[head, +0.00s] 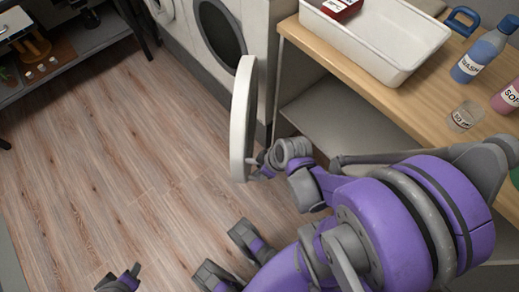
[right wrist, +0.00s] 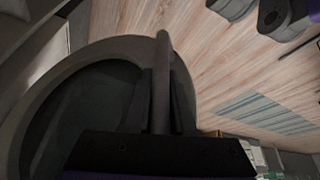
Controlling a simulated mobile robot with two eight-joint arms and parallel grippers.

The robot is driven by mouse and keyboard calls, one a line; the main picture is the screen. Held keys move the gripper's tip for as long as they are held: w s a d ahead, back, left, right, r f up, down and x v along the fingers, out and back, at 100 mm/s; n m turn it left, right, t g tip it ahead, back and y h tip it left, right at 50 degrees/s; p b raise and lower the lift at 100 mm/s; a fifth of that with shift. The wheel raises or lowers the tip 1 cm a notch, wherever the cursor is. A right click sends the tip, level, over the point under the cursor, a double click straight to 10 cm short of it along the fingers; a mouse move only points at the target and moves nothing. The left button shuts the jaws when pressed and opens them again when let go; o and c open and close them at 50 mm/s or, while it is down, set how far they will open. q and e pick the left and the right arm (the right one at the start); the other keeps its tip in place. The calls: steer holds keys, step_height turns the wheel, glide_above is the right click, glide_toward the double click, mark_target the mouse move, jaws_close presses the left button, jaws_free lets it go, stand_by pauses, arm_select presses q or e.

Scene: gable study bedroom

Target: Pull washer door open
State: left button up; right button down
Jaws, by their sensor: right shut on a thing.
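The washer (head: 215,35) stands at the top middle of the head view, its dark round opening showing. Its white round door (head: 243,110) is swung far out from the front and is seen nearly edge-on. My right gripper (head: 262,163) is at the door's near edge, shut on the door handle. In the right wrist view the handle bar (right wrist: 162,70) runs between the two dark fingers, with the door ring (right wrist: 95,50) and dark glass beside it. A small dark and purple part at the lower left of the head view may be my left gripper (head: 120,281); its jaws are unclear.
A wooden counter (head: 425,95) stands to the right, with a white tray (head: 385,45), a blue bottle (head: 482,52), a pink bottle (head: 508,98) and a clear glass (head: 464,117). The wooden floor (head: 110,150) left of the door is clear. A dark shelf unit (head: 75,55) stands far left.

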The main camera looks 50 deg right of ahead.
steer(key=shift+s+a, duration=0.3)
steer(key=c, duration=1.1)
jaws_free()
steer(key=o, duration=0.3)
steer(key=shift+s+a, duration=0.1)
steer(key=shift+s, duration=0.05)
arm_select(q)
steer(key=shift+s+a, duration=0.15)
arm_select(e)
steer(key=shift+o, duration=0.2)
steer(key=shift+r, duration=0.25)
arm_select(q)
step_height(320, 180, up, 8)
steer(key=p, duration=0.7)
steer(key=shift+w, duration=0.2)
arm_select(e)
steer(key=v, duration=1)
steer(key=shift+r, duration=0.2)
